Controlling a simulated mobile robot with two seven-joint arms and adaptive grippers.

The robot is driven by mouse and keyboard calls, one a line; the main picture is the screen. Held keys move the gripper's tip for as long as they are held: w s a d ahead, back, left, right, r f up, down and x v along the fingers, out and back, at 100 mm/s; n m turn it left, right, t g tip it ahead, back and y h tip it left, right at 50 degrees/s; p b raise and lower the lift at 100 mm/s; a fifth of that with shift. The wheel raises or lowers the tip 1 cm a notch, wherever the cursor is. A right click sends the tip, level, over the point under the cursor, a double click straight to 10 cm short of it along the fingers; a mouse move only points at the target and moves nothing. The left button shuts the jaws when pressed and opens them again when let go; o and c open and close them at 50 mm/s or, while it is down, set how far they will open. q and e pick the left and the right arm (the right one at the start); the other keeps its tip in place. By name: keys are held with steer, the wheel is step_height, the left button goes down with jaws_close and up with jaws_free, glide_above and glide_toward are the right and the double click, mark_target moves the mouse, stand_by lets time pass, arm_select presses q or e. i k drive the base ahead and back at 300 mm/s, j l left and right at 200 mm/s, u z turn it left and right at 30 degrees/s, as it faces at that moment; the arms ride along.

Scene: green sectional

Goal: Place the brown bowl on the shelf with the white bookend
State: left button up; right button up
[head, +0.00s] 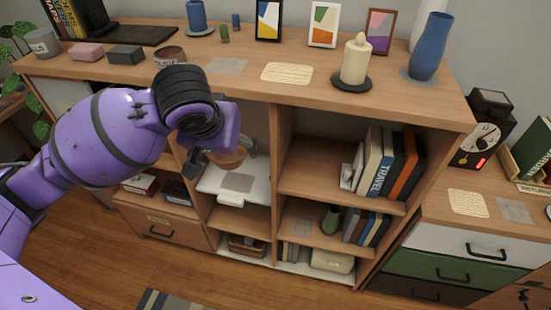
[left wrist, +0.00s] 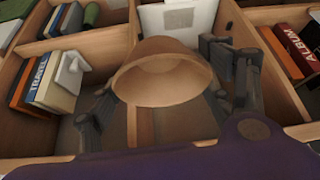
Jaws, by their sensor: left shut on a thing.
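The brown bowl (head: 229,160) is held between the fingers of my left gripper (head: 222,154), in front of the middle shelf column. In the left wrist view the bowl (left wrist: 163,75) sits between the two dark fingers. My left gripper is shut on it, and the arm hides part of that column in the head view. The white bookend (head: 347,177) stands at the left end of several books on the upper right shelf (head: 310,170). It also shows in the left wrist view (left wrist: 71,66). My right gripper is not in view.
A wooden divider (head: 281,135) separates the bowl from the bookend's shelf. That shelf has bare room left of the bookend. The unit's top carries a candle (head: 356,60), a blue vase (head: 430,48) and several frames. A green vase (head: 331,219) stands on the shelf below.

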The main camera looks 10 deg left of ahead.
mark_target(310, 174)
steer(key=l+u, duration=0.3)
steer(key=l, duration=0.55)
steer(key=i+l, duration=0.15)
steer(key=l, duration=0.15)
steer(key=i+l+u, duration=0.1)
steer(key=l, duration=0.25)
steer(key=i+l+u, duration=0.1)
steer(key=l, duration=0.2)
